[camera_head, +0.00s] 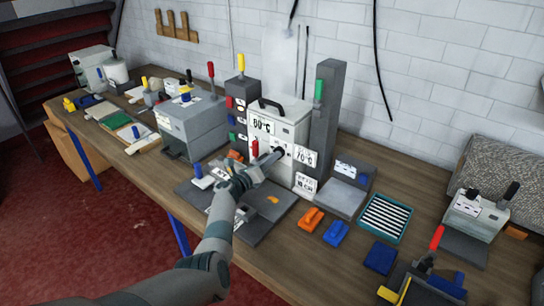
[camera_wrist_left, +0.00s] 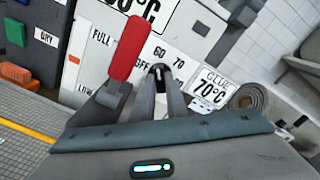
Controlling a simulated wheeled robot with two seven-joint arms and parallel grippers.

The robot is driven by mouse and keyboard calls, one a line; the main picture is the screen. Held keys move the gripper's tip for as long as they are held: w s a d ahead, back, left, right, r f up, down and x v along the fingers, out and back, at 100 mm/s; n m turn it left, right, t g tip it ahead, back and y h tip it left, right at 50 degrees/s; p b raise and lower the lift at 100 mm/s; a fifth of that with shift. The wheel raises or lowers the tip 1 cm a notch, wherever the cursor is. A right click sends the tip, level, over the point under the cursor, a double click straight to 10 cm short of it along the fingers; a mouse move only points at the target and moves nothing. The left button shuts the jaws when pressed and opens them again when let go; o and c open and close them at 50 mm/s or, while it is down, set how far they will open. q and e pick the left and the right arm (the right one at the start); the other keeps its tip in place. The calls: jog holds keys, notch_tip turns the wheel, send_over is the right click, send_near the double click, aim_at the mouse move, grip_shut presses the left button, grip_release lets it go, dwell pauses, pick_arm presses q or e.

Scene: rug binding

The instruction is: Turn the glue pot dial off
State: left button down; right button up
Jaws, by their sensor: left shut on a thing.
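The glue pot (camera_head: 288,116) is a pale box with a black top handle, standing at the middle of the bench against the wall side. Its dark dial (camera_head: 279,152) is on the front face. My left gripper (camera_head: 276,154) reaches the dial from the front. In the left wrist view the fingers (camera_wrist_left: 160,84) are shut on the dial (camera_wrist_left: 159,72), with the marks OFF, 60 and 70 around it. The fingers hide much of the dial, so I cannot tell its pointer's setting. My right gripper is not in view.
A red-handled lever (camera_wrist_left: 126,48) stands close left of my fingers, by FULL and LOW marks. A tall grey post (camera_head: 328,110) with a green handle stands right of the pot. An orange block (camera_head: 311,219), a blue block (camera_head: 336,233) and a striped tray (camera_head: 385,218) lie to the right.

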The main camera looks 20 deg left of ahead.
pick_arm(q)
jog(key=n, duration=1)
jog(key=shift+d+f+n, duration=0.1)
jog(key=shift+f+n, duration=0.1)
jog(key=shift+n, duration=0.1)
jog(key=c, duration=1.8)
grip_release()
jog(key=shift+o, duration=0.2)
jog(key=shift+r, duration=0.1)
jog(key=shift+s, duration=0.1)
